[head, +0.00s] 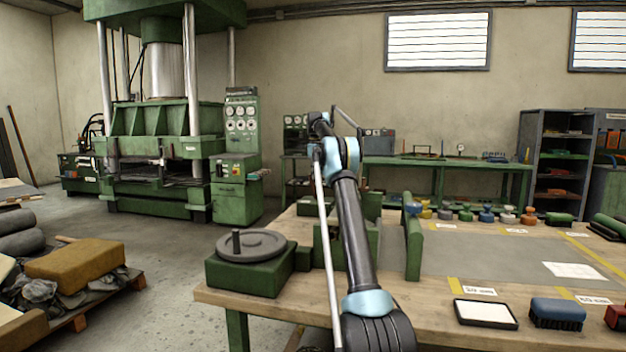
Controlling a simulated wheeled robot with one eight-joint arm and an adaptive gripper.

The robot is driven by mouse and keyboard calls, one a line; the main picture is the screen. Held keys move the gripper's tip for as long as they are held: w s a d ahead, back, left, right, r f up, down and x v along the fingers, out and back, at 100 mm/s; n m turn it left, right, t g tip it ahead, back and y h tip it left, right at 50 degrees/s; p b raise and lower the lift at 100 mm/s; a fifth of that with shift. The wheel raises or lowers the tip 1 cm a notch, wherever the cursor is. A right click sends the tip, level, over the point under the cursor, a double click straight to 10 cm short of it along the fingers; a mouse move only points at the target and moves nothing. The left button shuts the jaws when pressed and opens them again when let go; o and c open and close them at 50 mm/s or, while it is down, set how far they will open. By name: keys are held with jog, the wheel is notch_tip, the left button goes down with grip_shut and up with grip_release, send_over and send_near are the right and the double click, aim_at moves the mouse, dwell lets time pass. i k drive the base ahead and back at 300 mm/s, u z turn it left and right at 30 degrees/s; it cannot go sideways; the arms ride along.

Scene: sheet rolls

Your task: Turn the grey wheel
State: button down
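The grey wheel (251,246) lies flat on top of a green box (249,273) at the near left corner of the wooden table. A short upright handle (236,241) stands on the left part of its rim. My arm rises from the bottom of the picture, to the right of the wheel, and bends at a joint with pale blue rings. I cannot make out my gripper or its fingers in this view. Nothing is seen touching the wheel.
Green upright plates (413,247) stand right of my arm. A black-framed white pad (486,314), a blue brush (557,314) and several coloured knobbed pieces are on the table (440,318). A green press (165,160) stands behind, left. The table's middle right has bare space.

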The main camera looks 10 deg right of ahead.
aim_at(253, 245)
jog(key=u, duration=0.05)
jog(key=k, duration=1)
